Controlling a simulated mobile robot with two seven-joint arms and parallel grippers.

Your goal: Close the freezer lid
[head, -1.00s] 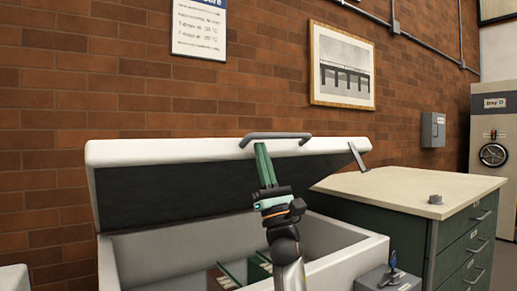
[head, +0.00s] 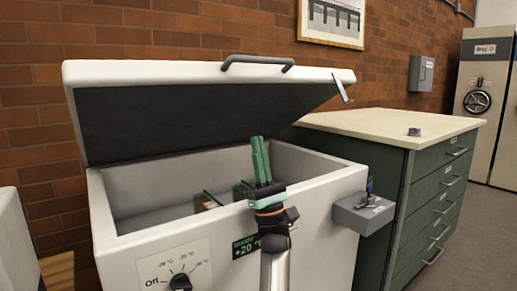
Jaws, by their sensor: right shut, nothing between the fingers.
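The white freezer lid (head: 190,72) is tilted partly open, hinged at the back, with its dark underside facing me. A grey bar handle (head: 258,61) sits on its front edge. The white chest freezer (head: 130,252) stands below it, and a few green and brown items (head: 240,190) show inside. My right gripper (head: 259,150) is shut and empty, its green fingers pointing up in front of the opening, below the handle and apart from it. My left gripper is out of view.
A green drawer cabinet (head: 425,190) with a pale top stands close to the right of the freezer. A grey box with a key (head: 363,212) juts from the freezer's front right. A dial panel (head: 178,270) is on the freezer's front. A brick wall stands behind.

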